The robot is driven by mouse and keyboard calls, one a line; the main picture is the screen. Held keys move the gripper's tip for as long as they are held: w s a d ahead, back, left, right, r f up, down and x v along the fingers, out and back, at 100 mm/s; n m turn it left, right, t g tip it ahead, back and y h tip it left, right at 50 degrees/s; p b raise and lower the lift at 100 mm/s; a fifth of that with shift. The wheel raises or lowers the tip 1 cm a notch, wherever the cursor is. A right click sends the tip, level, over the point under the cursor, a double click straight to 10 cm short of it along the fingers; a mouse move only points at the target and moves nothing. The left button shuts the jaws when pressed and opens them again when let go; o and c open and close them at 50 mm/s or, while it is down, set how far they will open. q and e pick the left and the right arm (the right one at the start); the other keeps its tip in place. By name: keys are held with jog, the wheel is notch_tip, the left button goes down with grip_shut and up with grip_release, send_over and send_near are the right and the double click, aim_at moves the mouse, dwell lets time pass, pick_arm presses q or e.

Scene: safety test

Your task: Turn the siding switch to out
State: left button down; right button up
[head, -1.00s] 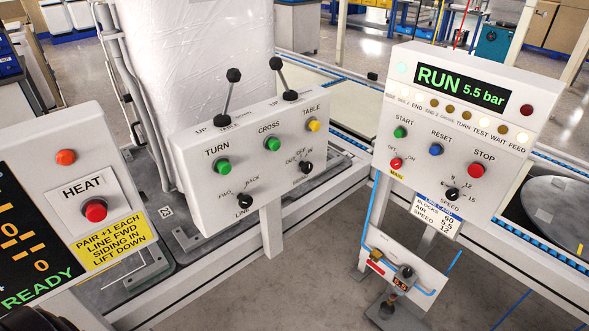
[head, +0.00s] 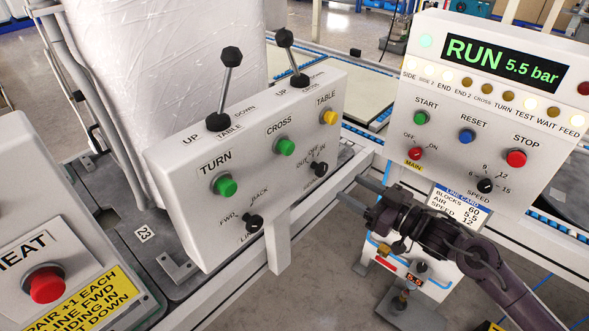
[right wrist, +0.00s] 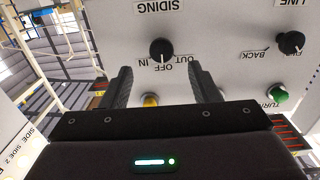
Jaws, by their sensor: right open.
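The siding switch (head: 320,169) is a small black knob low on the right of the white lever panel (head: 190,235). In the right wrist view, which shows the panel upside down, the knob (right wrist: 161,50) sits under the word SIDING, between and beyond the fingertips. My right gripper (head: 352,192) is open and empty, to the right of the knob and apart from it. It also shows at the bottom of the right wrist view (right wrist: 163,78). My left gripper is out of view.
The black line knob (head: 254,222), green turn button (head: 225,186), green cross button (head: 285,146) and yellow table button (head: 329,117) share the panel. Two black levers (head: 226,85) (head: 294,62) stand on top. The RUN control box (head: 455,175) is at right.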

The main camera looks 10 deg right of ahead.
aim_at(324, 172)
jog(key=shift+x, duration=3.75)
jog(key=shift+a+r, duration=0.1)
jog(key=shift+r, duration=0.05)
jog(key=shift+c, duration=0.3)
jog(key=c, duration=0.9)
